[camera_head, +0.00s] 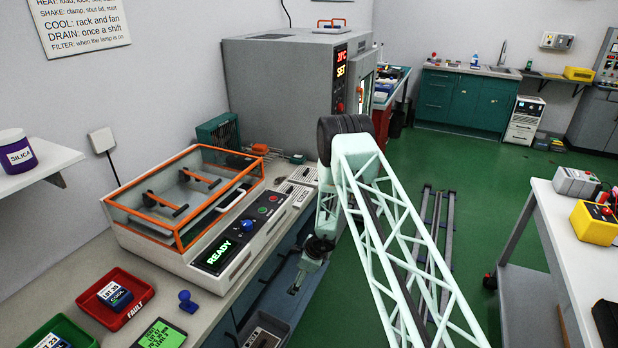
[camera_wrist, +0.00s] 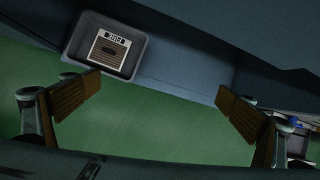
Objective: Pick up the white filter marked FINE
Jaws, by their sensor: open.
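A white filter (camera_wrist: 109,51) with a dark slatted middle and a small dark label lies in a grey tray (camera_wrist: 72,48) at the upper left of the wrist view. The label's lettering looks upside down and is too small to read surely. In the head view, a pale filter-like piece (camera_head: 263,339) sits in a dark tray at the bottom edge, partly cut off. My gripper (camera_wrist: 160,86) is open and empty, its two brown pads wide apart. The tray lies beyond the left pad, off the middle of the gap. In the head view my gripper (camera_head: 294,289) hangs beside the bench front.
The bench carries an orange-framed shaker (camera_head: 180,200), a red tray (camera_head: 116,298) and a green tray (camera_head: 58,333). A large grey oven (camera_head: 280,80) stands behind. A white table (camera_head: 575,235) is at the right.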

